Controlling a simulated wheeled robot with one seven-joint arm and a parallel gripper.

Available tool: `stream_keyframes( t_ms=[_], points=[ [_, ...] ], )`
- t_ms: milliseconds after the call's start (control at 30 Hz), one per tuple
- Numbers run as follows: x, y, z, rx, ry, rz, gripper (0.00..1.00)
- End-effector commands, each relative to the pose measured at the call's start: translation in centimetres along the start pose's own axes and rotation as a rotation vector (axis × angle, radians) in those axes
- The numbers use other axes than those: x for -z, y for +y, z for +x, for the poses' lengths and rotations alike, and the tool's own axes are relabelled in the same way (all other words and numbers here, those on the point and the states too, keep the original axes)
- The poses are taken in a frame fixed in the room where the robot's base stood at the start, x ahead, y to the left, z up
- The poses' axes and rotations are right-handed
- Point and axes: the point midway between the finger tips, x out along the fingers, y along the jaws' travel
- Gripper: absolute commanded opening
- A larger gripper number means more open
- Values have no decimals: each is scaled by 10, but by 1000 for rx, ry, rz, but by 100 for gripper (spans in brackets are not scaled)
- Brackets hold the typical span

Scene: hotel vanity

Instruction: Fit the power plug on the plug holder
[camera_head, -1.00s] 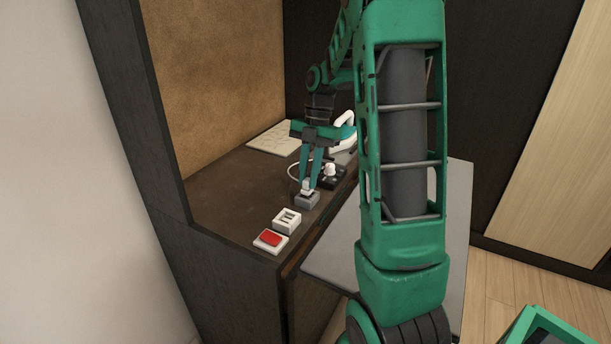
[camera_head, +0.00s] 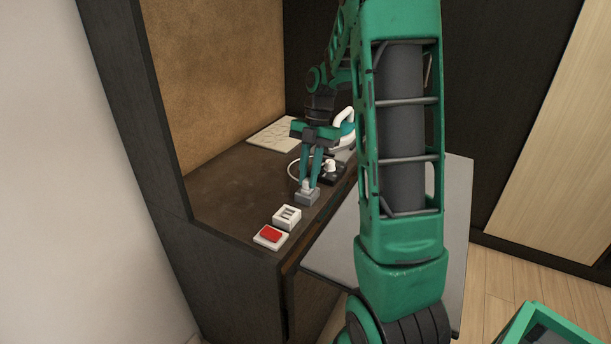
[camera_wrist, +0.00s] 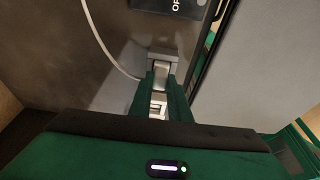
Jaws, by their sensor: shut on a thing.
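My gripper (camera_head: 309,182) points down over the vanity top, shut on the small pale grey power plug (camera_head: 306,187). The plug is upright between the fingertips, directly above a grey block (camera_head: 307,198) that looks like the plug holder. In the wrist view the plug (camera_wrist: 161,72) shows between my green fingers, against the grey block (camera_wrist: 163,53). The fingers hide part of the plug, and I cannot tell whether it is seated in the block or just touching it.
A white slotted block (camera_head: 287,217) and a red switch on a white base (camera_head: 270,237) stand in front. A black box with a white knob (camera_head: 331,168) and a white cord are behind. A pale tile (camera_head: 275,135) lies at the back; the left vanity top is clear.

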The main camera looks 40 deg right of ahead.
Motion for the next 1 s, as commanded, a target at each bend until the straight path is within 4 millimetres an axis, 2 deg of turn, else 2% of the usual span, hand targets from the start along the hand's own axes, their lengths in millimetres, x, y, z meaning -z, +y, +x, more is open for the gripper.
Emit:
stream_keyframes(
  t_ms=[400, 433, 500, 833, 1000],
  points=[
    [-2, 0, 5, 0, -1, 0, 0],
    [-2, 0, 5, 0, -1, 0, 24],
    [-2, 0, 5, 0, -1, 0, 38],
    [-2, 0, 3, 0, 0, 0, 38],
    [-3, 0, -15, -2, -2, 0, 38]
  ],
)
